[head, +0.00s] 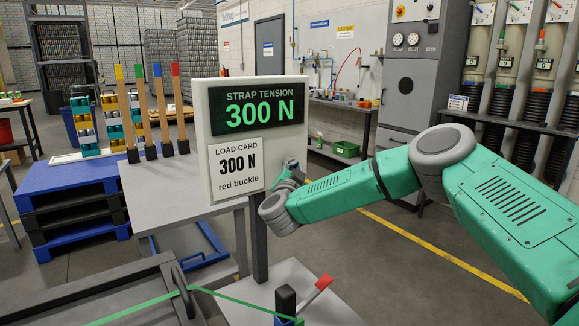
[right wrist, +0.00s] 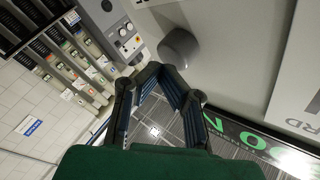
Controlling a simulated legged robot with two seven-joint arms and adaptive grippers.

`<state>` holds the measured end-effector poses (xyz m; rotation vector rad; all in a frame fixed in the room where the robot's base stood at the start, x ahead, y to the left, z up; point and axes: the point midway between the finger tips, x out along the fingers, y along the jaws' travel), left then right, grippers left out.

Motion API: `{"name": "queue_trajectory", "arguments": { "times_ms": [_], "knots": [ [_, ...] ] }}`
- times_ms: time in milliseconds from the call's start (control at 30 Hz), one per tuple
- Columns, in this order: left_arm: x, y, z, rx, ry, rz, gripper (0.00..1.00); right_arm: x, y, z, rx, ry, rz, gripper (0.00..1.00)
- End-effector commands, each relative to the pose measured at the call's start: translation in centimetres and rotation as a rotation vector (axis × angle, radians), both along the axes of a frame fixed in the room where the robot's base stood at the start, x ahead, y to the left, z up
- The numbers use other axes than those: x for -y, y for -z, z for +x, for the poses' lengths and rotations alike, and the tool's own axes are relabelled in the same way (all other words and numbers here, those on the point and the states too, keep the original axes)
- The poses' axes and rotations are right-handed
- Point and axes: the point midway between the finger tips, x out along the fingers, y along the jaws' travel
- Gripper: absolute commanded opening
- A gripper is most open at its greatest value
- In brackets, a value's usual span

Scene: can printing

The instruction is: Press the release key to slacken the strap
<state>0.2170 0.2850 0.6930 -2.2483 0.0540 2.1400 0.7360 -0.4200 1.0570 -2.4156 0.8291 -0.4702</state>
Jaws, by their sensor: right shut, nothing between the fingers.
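A white panel (head: 201,148) shows a green strap tension reading (head: 265,110) of 300 N. The load card (head: 236,166) on it says 300 N, red buckle. My right gripper (head: 291,172) is at the panel's lower right edge, partly hidden by my wrist. In the right wrist view its fingertips (right wrist: 158,70) are together and empty, close to a grey rounded key-like block (right wrist: 181,47) on a pale surface; I cannot tell whether they touch. A green strap (head: 228,298) runs across the bottom of the head view, past a red-ended lever (head: 317,289). My left gripper is out of view.
A grey table (head: 160,190) stands behind the panel, beside stacked pallets (head: 72,212). Several posts with coloured tops (head: 158,95) stand there. A dark frame (head: 110,300) fills the lower left. Open floor (head: 400,285) lies to the right under my right arm.

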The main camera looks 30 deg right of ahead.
Motion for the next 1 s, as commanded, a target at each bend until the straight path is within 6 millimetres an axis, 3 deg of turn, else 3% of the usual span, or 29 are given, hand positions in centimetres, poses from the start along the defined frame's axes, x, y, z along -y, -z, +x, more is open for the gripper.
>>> {"name": "queue_trajectory", "arguments": {
  "times_ms": [1000],
  "knots": [
    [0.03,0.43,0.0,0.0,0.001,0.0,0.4,-0.09,0.01,0.93,0.0,0.001,0.0,0.0]
  ]
}}
